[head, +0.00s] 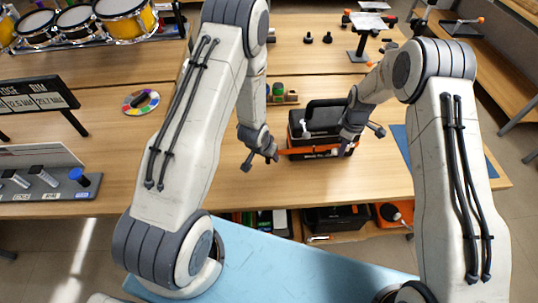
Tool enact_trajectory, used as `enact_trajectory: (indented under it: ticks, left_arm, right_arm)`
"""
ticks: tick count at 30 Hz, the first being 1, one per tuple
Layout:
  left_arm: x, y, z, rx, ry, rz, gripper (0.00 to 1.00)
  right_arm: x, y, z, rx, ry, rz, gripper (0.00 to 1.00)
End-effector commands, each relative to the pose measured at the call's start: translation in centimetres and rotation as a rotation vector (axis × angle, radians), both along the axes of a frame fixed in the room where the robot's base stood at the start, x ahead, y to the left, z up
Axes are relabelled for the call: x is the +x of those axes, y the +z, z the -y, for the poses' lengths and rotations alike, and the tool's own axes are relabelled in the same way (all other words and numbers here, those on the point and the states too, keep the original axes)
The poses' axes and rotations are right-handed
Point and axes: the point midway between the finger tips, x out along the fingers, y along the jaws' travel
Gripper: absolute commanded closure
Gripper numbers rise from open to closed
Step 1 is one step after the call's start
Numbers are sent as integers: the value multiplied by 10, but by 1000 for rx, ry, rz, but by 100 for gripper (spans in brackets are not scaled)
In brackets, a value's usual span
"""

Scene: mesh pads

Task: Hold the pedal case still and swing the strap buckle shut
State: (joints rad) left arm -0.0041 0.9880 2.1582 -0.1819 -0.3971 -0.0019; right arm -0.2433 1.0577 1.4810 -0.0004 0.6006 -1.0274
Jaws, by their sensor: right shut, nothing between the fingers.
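The black pedal case (325,112) stands on the wooden table with its lid part raised at the back. An orange strip (296,152), which looks like the strap, runs along its front. I cannot make out the buckle. My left gripper (262,157) is at the case's front left corner, close to the orange strip's left end. Whether it touches or grips the strip is too small to tell. My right gripper (350,138) is shut and empty at the case's right side, covering part of it.
A small block holder (284,97) stands just left of the case. A colored palette (141,102) and a sign (38,98) are farther left. A small stand (361,45) is behind. A blue mat (403,140) lies right of the case. The table between palette and case is partly clear.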

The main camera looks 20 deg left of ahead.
Motion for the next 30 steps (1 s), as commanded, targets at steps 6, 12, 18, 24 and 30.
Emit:
enact_trajectory:
  ticks: [6, 12, 18, 24, 30]
  left_arm:
    - [-3, -2, 0, 1, 0, -8, 100]
    - [-2, -2, 0, 1, 0, -8, 100]
    - [-2, -2, 0, 0, 1, -8, 100]
    - [-2, -2, 0, 1, 1, -7, 100]
    - [-2, -2, 0, 1, 1, -7, 100]
  right_arm:
    - [-2, 0, 7, 0, -1, 0, 100]
    - [-4, 0, 12, -1, 0, -1, 100]
    - [-4, 0, 12, -1, 0, -1, 80]
    - [-4, 0, 12, -1, 0, -1, 68]
    - [-4, 3, 12, 0, 0, 0, 68]
